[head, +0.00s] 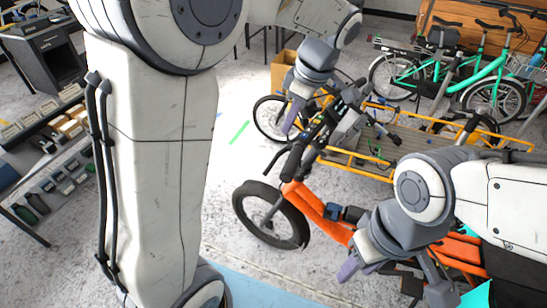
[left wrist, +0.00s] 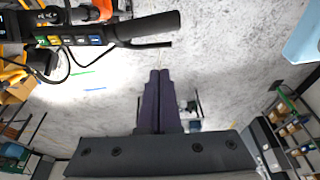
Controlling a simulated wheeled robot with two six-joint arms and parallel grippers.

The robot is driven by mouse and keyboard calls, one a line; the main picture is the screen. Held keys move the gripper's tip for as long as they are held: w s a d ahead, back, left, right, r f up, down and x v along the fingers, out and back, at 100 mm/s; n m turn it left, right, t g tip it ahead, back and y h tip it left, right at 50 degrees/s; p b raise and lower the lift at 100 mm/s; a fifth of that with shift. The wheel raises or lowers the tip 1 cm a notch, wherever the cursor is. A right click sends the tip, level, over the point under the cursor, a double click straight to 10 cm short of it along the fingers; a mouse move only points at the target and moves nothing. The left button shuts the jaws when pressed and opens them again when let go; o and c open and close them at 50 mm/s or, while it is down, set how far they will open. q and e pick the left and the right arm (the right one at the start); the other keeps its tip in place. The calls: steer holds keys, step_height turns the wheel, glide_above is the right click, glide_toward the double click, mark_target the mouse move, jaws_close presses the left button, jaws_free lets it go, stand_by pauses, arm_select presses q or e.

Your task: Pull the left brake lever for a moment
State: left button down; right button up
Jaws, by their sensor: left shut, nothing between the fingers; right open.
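The orange cargo bike (head: 318,204) stands with its front wheel toward the lower left. Its black left handlebar grip (head: 293,161) points toward me; it also shows in the left wrist view (left wrist: 150,25). The left brake lever (left wrist: 150,45) is a thin dark bar beside that grip, with a gap between them. My left gripper (head: 289,128) is above the handlebar; in the left wrist view its purple fingers (left wrist: 158,72) are together and empty, with the tips just short of the lever. Contact is not visible. My right gripper (head: 378,272) is open and low over the orange bike.
A yellow cargo bike (head: 352,162) stands close behind. Green bikes (head: 490,75) are parked at the back right. A shelf with small boxes (head: 50,130) is at the left. The floor left of the front wheel is clear.

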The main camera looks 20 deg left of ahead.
mark_target(270, 166)
arm_select(q)
steer(key=p+x, duration=0.4)
steer(key=x, duration=1)
arm_select(e)
step_height(270, 166, up, 4)
arm_select(q)
steer(key=shift+d, duration=0.1)
